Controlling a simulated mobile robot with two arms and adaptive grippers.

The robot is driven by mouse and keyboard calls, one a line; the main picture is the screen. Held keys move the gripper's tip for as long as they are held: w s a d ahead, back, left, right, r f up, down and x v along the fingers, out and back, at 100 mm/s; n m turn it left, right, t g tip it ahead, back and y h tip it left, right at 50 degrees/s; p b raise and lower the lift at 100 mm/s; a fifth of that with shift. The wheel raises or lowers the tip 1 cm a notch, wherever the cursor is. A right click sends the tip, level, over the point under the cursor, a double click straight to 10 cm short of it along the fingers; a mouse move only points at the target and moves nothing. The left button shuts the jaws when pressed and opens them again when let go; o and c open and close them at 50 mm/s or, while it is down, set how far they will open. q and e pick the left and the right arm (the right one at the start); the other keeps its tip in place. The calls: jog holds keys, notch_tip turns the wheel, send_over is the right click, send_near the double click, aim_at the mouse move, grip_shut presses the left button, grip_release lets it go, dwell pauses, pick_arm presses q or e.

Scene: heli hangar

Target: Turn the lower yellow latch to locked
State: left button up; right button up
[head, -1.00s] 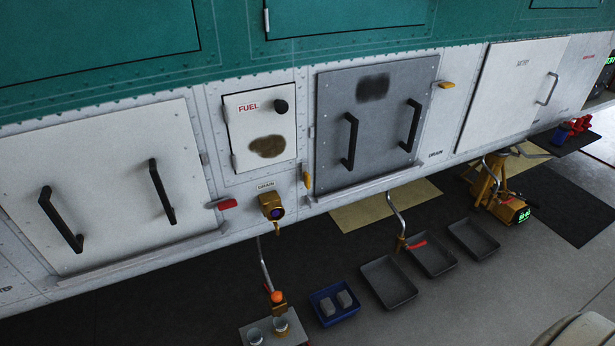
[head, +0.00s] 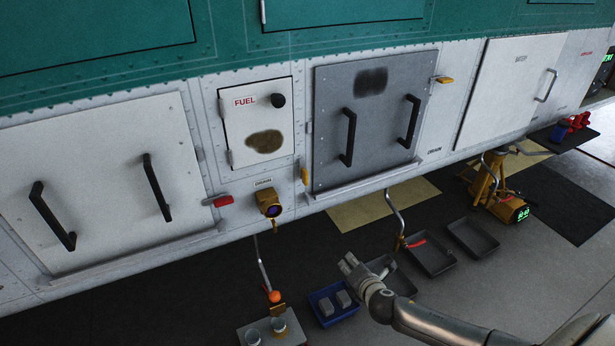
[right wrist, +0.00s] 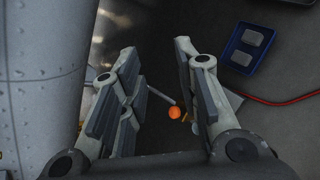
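The lower yellow latch (head: 304,174) hangs nearly vertical at the lower left edge of the grey panel (head: 335,110), which has two black handles. A second yellow latch (head: 444,79) lies nearly level at the panel's upper right edge. My right gripper (head: 347,262) is below and to the right of the lower latch, in front of the trays and clear of the aircraft. In the right wrist view my right gripper (right wrist: 155,48) is open, with nothing between its fingers. I cannot make out the lower latch there. My left gripper is not in view.
A red latch (head: 217,200) and a brass drain fitting (head: 269,203) sit left of the lower latch. A blue tray (head: 322,316) and dark trays (head: 430,257) stand on the floor. An orange ball (head: 274,297) tops a stand. A white panel (head: 100,170) has protruding handles.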

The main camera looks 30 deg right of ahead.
jog(key=w+a+r+n+t, duration=0.1)
jog(key=w+r+n+t, duration=0.15)
jog(key=r, duration=0.35)
jog(key=w+a+r+n+t, duration=0.1)
jog(key=a+r+n, duration=0.15)
jog(key=r, duration=0.35)
jog(key=n+t+y, duration=0.3)
jog(key=n, duration=0.5)
send_near(307, 173)
jog(key=w, duration=0.9)
jog(key=shift+w+f, duration=0.25)
jog(key=shift+w, duration=0.1)
jog(key=shift+c, duration=0.4)
grip_shut()
